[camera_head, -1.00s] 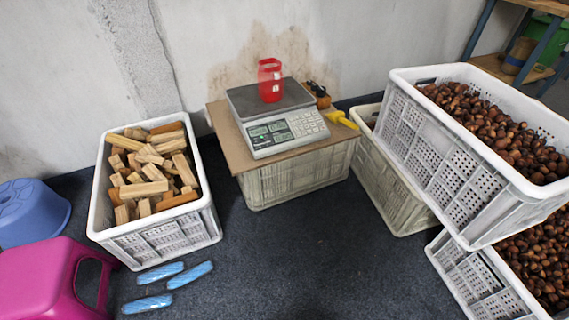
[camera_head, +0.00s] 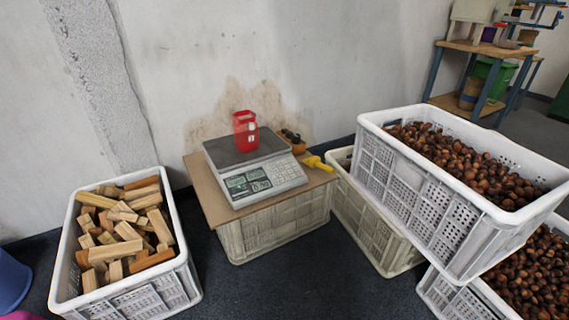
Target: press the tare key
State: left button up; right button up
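A grey and white scale (camera_head: 252,175) stands on a brown board (camera_head: 212,204) laid over a white crate (camera_head: 275,232). Its front panel has green displays (camera_head: 248,182) at the left and a keypad (camera_head: 284,171) at the right. The tare key is too small to make out among the keys. A red container (camera_head: 245,131) stands upright on the scale's dark pan (camera_head: 226,151). Neither of my grippers is in view.
A yellow-handled tool (camera_head: 315,162) and a dark-handled item (camera_head: 292,138) lie right of the scale. A crate of wood blocks (camera_head: 140,297) stands left. Crates of chestnuts (camera_head: 440,222) are stacked right, beside another pale crate (camera_head: 368,232). Dark floor lies in front.

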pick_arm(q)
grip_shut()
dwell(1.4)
